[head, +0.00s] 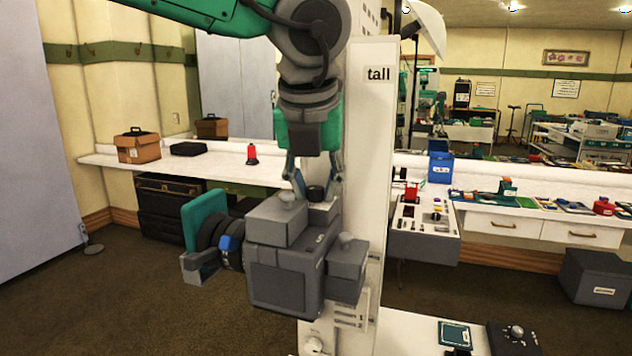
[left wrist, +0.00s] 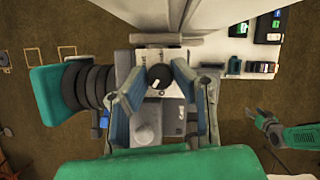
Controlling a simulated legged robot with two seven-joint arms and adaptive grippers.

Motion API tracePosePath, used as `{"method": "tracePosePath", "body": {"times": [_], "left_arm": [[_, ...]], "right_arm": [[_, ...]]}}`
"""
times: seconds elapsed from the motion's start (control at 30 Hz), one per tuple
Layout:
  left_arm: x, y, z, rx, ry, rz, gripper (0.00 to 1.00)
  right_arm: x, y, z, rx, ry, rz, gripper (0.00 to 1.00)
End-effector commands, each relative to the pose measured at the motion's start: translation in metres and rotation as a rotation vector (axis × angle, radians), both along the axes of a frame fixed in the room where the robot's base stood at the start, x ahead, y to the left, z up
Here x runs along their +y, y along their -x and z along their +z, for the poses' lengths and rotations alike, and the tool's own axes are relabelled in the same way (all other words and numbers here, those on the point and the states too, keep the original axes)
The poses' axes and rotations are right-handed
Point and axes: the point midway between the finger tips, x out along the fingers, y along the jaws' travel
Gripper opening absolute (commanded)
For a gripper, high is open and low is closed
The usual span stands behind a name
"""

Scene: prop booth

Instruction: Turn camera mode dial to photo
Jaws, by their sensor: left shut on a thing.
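A grey boxy camera (head: 285,275) stands against a white panel, with its black ringed lens (head: 212,240) and green hood (head: 200,225) at the left. The black mode dial (head: 316,194) is on its top; it shows as a round knob with a pale mark in the left wrist view (left wrist: 158,77). My left gripper (head: 315,190) comes from above, shut on the dial, one finger on each side. The fingers partly hide the dial; its labels are too small to read. My right gripper (left wrist: 268,120) shows small at the right of the left wrist view, away from the camera.
A grey control console (head: 425,232) stands to the right. A white counter (head: 130,163) behind holds a brown case (head: 138,148) and a red object (head: 252,156). The floor at left is clear.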

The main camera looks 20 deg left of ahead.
Motion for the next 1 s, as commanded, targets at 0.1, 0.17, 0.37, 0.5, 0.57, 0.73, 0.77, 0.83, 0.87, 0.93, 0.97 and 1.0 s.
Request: {"method": "tracePosePath", "body": {"times": [0.1, 0.17, 0.37, 0.5, 0.57, 0.73, 0.77, 0.83, 0.87, 0.93, 0.97, 1.0], "left_arm": [[0.000, 0.000, 0.002, 0.001, 0.005, -0.070, 0.00], [0.000, 0.000, 0.002, 0.003, 0.005, -0.111, 0.00], [0.001, 0.000, 0.004, 0.003, 0.004, -0.250, 0.00], [0.001, 0.000, 0.003, 0.002, 0.003, -0.334, 0.00], [0.002, 0.000, 0.003, 0.002, 0.003, -0.363, 0.00], [0.002, 0.000, 0.002, 0.000, 0.002, -0.424, 0.00], [0.002, 0.000, 0.002, -0.001, 0.002, -0.430, 0.00], [0.002, 0.000, 0.002, -0.001, 0.001, -0.442, 0.00], [0.002, 0.000, 0.001, -0.002, 0.001, -0.446, 0.00], [0.002, 0.000, 0.001, -0.002, 0.000, -0.452, 0.00], [0.002, 0.000, 0.001, -0.002, 0.000, -0.455, 0.00], [0.002, 0.000, 0.001, -0.002, 0.000, -0.456, 0.00]], "right_arm": [[0.000, 0.000, 0.011, 0.000, 0.000, 0.000, 0.40], [0.000, 0.000, 0.016, 0.000, 0.000, 0.000, 0.40], [0.000, 0.000, 0.035, 0.000, 0.000, 0.000, 0.40], [0.000, 0.000, 0.047, 0.000, 0.000, 0.000, 0.40], [0.000, 0.000, 0.052, 0.000, 0.000, 0.000, 0.40], [0.000, 0.000, 0.060, 0.000, 0.000, 0.000, 0.40], [0.000, 0.000, 0.061, 0.000, 0.000, 0.000, 0.40], [0.000, 0.000, 0.063, 0.000, 0.000, 0.000, 0.40], [0.000, 0.000, 0.063, 0.000, 0.000, 0.000, 0.40], [0.000, 0.000, 0.063, 0.000, 0.000, 0.000, 0.40], [0.000, 0.000, 0.063, 0.000, 0.000, 0.000, 0.40], [0.000, 0.000, 0.063, 0.000, 0.000, 0.000, 0.40]]}}
